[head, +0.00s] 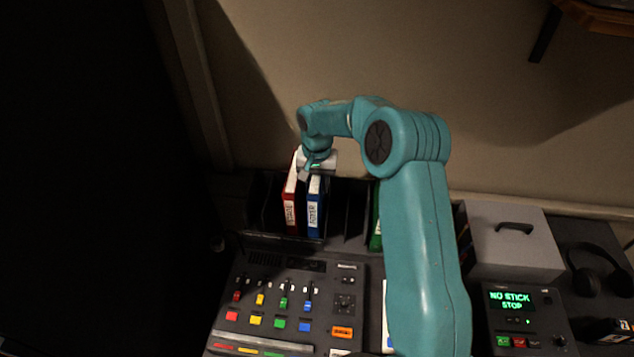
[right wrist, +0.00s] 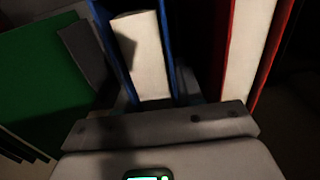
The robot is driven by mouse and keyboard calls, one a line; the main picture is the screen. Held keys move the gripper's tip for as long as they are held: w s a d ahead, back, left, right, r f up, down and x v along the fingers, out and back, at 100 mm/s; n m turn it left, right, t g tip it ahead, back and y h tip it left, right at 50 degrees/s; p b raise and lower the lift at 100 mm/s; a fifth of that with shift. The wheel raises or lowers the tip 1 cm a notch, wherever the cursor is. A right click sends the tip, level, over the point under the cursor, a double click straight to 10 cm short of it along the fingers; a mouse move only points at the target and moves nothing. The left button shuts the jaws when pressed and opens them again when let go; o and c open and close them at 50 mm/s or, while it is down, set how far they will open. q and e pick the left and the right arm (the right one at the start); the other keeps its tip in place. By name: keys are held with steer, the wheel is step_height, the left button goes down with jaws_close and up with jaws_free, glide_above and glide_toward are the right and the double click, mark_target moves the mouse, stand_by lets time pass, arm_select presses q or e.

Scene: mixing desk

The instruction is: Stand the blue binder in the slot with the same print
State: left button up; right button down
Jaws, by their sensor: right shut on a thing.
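The blue binder (head: 315,207) stands upright in the dark rack, just right of the red binder (head: 291,207). Its spine has a white label whose print is too small to read surely. My right gripper (head: 315,172) is over its top and shut on it. In the right wrist view the blue covers and pale pages of the blue binder (right wrist: 144,62) are at the jaws (right wrist: 160,112). I cannot tell whether its bottom rests on the rack floor. Any slot print is not legible. My left gripper is not in view.
The rack (head: 349,212) has empty space right of the blue binder, then a green binder (head: 376,230) partly behind my right arm. A mixing desk (head: 285,300) lies in front. A grey box (head: 508,240), headphones (head: 595,270) and a small display unit (head: 520,318) are at right.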

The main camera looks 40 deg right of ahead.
steer(key=shift+f, duration=0.3)
stand_by(0.4)
steer(key=c, duration=0.6)
jaws_free()
steer(key=shift+c, duration=0.2)
steer(key=shift+b, duration=0.3)
step_height(320, 180, up, 16)
steer(key=b, duration=0.1)
steer(key=shift+r, duration=0.15)
